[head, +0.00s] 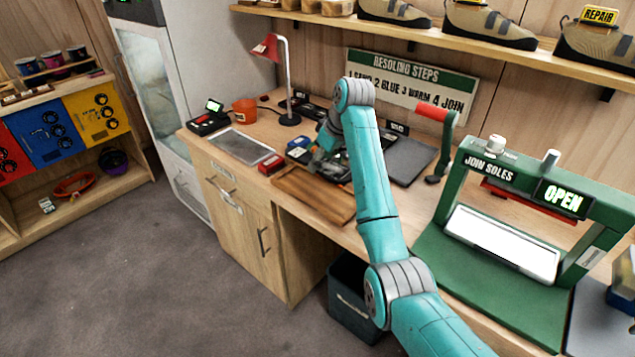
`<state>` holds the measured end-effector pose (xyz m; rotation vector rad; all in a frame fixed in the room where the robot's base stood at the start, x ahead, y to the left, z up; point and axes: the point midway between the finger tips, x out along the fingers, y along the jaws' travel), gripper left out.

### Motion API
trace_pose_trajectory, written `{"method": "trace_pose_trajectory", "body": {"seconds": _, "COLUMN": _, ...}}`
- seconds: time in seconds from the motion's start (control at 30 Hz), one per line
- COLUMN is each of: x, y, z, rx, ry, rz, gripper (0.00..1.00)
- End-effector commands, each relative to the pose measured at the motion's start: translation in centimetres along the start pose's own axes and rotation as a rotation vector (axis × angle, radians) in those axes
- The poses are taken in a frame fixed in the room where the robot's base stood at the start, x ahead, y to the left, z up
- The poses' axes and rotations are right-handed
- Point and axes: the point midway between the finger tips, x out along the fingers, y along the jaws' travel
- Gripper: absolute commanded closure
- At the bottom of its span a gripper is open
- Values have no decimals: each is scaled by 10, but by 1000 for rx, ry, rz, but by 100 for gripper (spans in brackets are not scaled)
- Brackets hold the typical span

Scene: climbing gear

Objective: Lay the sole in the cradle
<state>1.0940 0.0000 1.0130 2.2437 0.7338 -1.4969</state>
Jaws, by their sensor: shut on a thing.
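My gripper (318,158) is over the middle of the workbench, above the back of a brown wooden board, partly hidden by my own arm. It is shut on a small dark piece that looks like the sole (336,172); its outline is hard to make out. The green press (452,185) labelled "JOIN SOLES" stands at the right, well apart from my gripper. Its display reads "OPEN". A pale, long block inside its frame looks like the cradle (500,246), and nothing is seen lying on it.
The brown board (300,192) lies at the bench's front edge. The press's red-handled lever (433,112) stands up between.

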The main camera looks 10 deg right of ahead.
Motion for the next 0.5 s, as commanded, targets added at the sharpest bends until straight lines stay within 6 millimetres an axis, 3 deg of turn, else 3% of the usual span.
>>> {"method": "trace_pose_trajectory", "body": {"seconds": 0.2, "x": 35, "y": 0, "z": 15, "rx": 3, "ry": -2, "rz": 0, "gripper": 83}}
{"method": "trace_pose_trajectory", "body": {"seconds": 0.5, "x": 63, "y": 0, "z": 27, "rx": 3, "ry": -2, "rz": 0, "gripper": 83}}
